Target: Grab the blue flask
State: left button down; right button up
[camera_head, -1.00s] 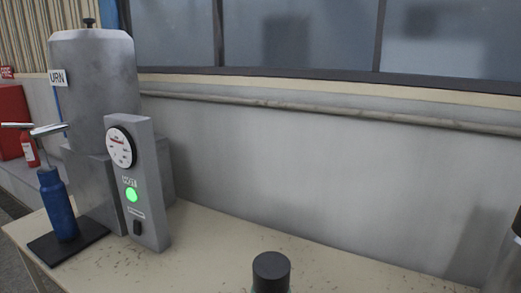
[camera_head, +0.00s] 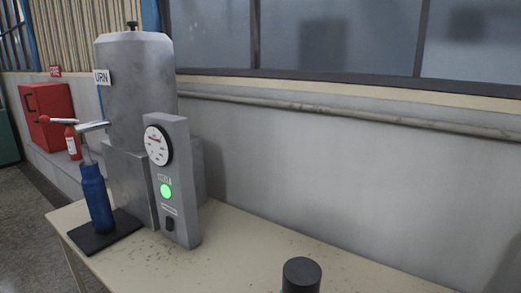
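The blue flask (camera_head: 97,198) stands upright on a dark flat mat (camera_head: 101,236) at the left end of the table. It is under the spout (camera_head: 86,154) of the grey metal urn (camera_head: 136,88), and a lever handle (camera_head: 92,126) sits above it. Neither of my grippers shows in the view. The flask's top meets the spout, and I cannot tell whether they touch.
A control panel (camera_head: 172,182) with a gauge and a lit green light stands beside the urn, right of the flask. A dark-capped object (camera_head: 301,275) stands at the table's front. The tabletop (camera_head: 235,252) between is clear. A red cabinet (camera_head: 48,116) and an extinguisher (camera_head: 72,142) are behind left.

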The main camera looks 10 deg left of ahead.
aim_at(93, 185)
jog(key=k+j+u, duration=0.1)
jog(key=u, duration=0.25)
jog(key=j+u, duration=0.2)
jog(key=u, duration=0.15)
jog(key=k+j+u, duration=0.1)
jog(key=u, duration=0.3)
jog(key=j, duration=0.1)
